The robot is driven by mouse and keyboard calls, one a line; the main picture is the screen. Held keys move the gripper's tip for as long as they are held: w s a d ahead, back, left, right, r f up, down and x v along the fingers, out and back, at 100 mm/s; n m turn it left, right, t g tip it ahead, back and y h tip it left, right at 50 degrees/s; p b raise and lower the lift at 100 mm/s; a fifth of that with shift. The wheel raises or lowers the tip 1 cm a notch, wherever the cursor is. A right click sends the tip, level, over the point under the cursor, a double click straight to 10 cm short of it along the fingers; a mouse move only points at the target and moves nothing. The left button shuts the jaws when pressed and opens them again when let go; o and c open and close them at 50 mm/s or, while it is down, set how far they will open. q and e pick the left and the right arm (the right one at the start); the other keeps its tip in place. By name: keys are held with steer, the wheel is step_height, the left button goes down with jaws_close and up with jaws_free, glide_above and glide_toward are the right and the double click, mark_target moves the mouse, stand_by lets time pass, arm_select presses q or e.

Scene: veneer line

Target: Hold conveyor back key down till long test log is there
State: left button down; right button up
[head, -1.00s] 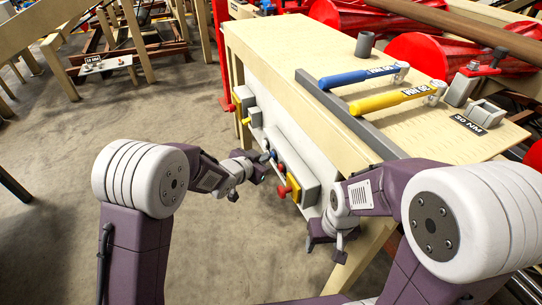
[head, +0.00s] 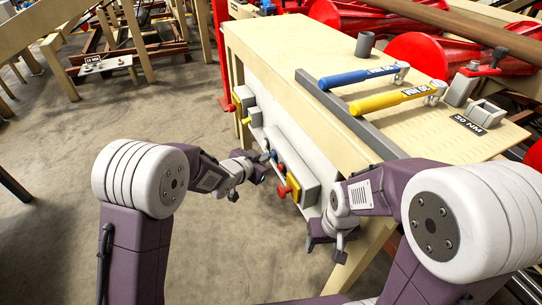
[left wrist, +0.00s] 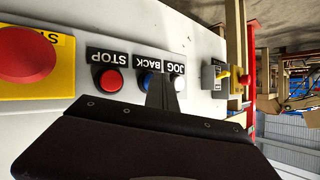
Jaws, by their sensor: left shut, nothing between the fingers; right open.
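The blue back key (left wrist: 146,82) is on the grey control panel (left wrist: 60,120), under an upside-down BACK label in the left wrist view. My left gripper (left wrist: 158,84) is shut and empty, its tip right in front of this key and covering part of it. I cannot tell how deep the key is pressed. In the head view, my left gripper (head: 262,161) is at the panel on the bench side. My right gripper (head: 330,243) hangs open and empty by the bench leg. I cannot make out a log on a conveyor for sure.
Beside the key are a red STOP button (left wrist: 109,80), a white JOG button (left wrist: 179,83) and a red mushroom button (left wrist: 25,55). The bench (head: 270,45) carries a blue (head: 357,76) and a yellow (head: 390,100) torque wrench. A brown pole (head: 470,30) lies behind near red rollers.

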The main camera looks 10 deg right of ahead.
arm_select(q)
steer(key=shift+a, duration=0.1)
steer(key=shift+s+a, duration=0.3)
steer(key=shift+a, duration=0.35)
steer(key=a, duration=0.1)
steer(key=s+a+p, duration=0.1)
steer(key=a, duration=0.2)
steer(key=shift+s+a, duration=0.25)
steer(key=shift+a, duration=0.15)
stand_by(1.5)
